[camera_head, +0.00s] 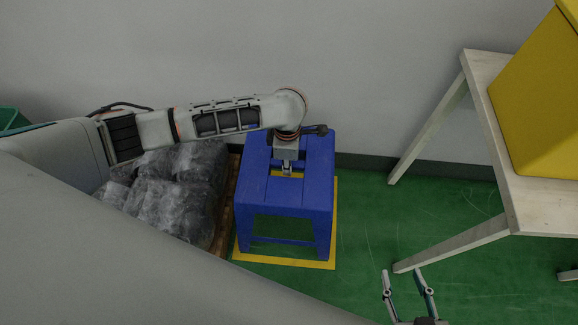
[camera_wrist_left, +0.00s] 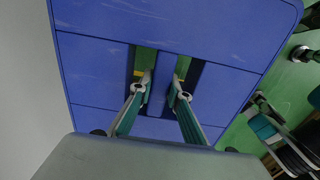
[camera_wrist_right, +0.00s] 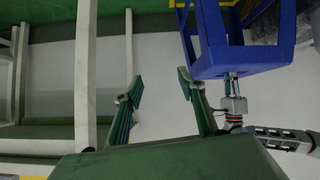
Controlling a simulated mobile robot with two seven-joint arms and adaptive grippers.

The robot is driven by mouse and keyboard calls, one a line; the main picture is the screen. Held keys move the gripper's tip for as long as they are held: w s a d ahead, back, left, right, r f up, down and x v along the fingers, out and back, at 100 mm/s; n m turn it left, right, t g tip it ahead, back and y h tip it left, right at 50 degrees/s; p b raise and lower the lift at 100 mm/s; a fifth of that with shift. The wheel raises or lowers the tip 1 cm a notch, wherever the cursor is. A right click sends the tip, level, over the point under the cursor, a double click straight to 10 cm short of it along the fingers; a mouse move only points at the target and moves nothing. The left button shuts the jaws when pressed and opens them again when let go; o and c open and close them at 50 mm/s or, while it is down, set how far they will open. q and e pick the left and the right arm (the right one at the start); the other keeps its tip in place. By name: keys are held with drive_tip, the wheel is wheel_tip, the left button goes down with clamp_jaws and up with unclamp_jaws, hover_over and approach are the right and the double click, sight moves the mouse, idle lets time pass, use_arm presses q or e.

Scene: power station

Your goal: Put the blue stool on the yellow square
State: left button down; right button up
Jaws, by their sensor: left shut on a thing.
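The blue stool (camera_head: 318,185) is upright over the yellow square (camera_head: 335,222), whose edges show at its right, front and left; I cannot tell whether its feet touch the floor. My left gripper (camera_head: 287,170) reaches down onto the stool's top. In the left wrist view its fingers (camera_wrist_left: 162,84) go into the two slots of the seat and are shut on the strip between them. The stool also shows in the right wrist view (camera_wrist_right: 235,55). My right gripper (camera_head: 403,276) is open and empty, low at the right; its spread fingers show in the right wrist view (camera_wrist_right: 158,85).
Wrapped grey bundles (camera_head: 175,190) on a wooden pallet (camera_head: 226,205) stand close at the stool's left. A pale table (camera_head: 540,205) with a yellow box (camera_head: 540,110) is at the right. The wall is behind. Green floor (camera_head: 365,225) is clear between the stool and the table.

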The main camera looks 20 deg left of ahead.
use_arm(q)
wheel_tip(320, 180, down, 3)
drive_tip(key=shift+r+b, duration=0.1)
drive_tip(key=shift+b, duration=0.25)
drive_tip(key=c, duration=1.9)
unclamp_jaws()
use_arm(e)
drive_tip(key=shift+w+a+r+y, duration=0.3)
drive_tip(key=shift+w+a+r, duration=0.25)
drive_tip(key=shift+a+r, duration=0.25)
drive_tip(key=shift+s+f, duration=0.15)
